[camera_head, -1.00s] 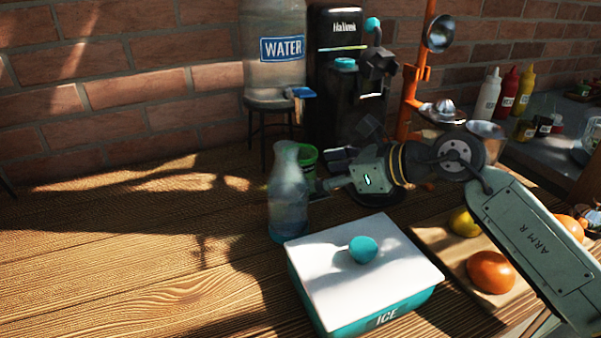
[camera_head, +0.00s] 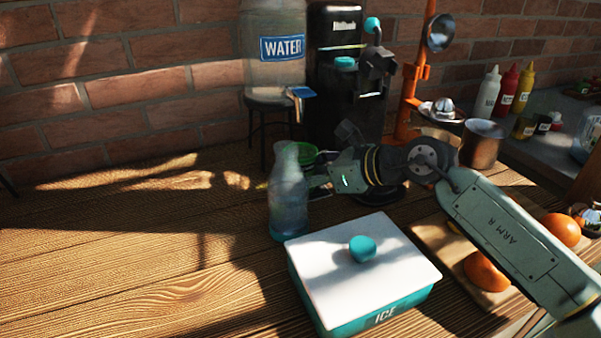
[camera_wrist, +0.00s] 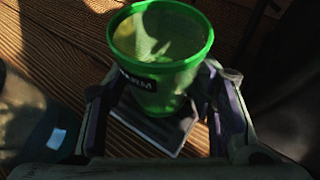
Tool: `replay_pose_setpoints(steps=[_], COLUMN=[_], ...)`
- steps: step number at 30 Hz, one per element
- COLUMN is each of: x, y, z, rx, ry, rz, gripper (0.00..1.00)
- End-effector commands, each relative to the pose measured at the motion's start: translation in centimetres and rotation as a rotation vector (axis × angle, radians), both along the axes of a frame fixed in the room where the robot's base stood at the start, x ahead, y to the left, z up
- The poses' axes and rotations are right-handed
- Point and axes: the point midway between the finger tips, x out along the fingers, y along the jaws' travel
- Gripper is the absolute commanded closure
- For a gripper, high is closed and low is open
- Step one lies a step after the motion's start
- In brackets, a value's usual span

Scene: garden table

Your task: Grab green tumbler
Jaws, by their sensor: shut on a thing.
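The green tumbler (camera_wrist: 160,60) is see-through, with a dark label, and stands between my fingers in the wrist view. My gripper (camera_wrist: 160,105) is shut on it, one finger on each side. In the head view only the tumbler's green rim and upper part (camera_head: 307,152) show, behind the clear bottle. My gripper (camera_head: 317,182) reaches it from the right, its fingertips partly hidden by that bottle. A dark square coaster (camera_wrist: 172,138) lies below the tumbler; I cannot tell whether the tumbler touches it.
The clear bottle (camera_head: 288,205) stands close in front of the tumbler. The ice box (camera_head: 350,285) is nearer, below my arm. The water dispenser (camera_head: 275,75) and black coffee machine (camera_head: 335,90) stand behind. A metal cup (camera_head: 481,145) is at right. The table's left side is clear.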

Motion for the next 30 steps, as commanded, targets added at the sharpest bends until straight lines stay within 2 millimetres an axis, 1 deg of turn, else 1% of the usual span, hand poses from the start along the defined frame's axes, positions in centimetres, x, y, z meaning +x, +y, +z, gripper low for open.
replay_pose_setpoints(steps=[1, 9, 11, 12, 13, 23, 30], x=[0.0, 0.0, 0.0, 0.0, 0.0, -0.1, -0.6], y=[0.0, 0.0, 0.0, 0.0, 0.0, -0.2, -1.0], z=[0.0, 0.0, 0.0, 0.0, 0.0, 0.2, 1.2], rx=[0.0, 0.0, 0.0, 0.0, 0.0, 0.001, 0.0], ry=[0.0, 0.0, 0.0, 0.0, 0.0, -0.001, -0.001], rz=[0.0, 0.0, 0.0, 0.0, 0.0, -0.001, -0.002], gripper=[0.59, 0.77, 0.8, 0.83, 0.84, 0.85, 0.85])
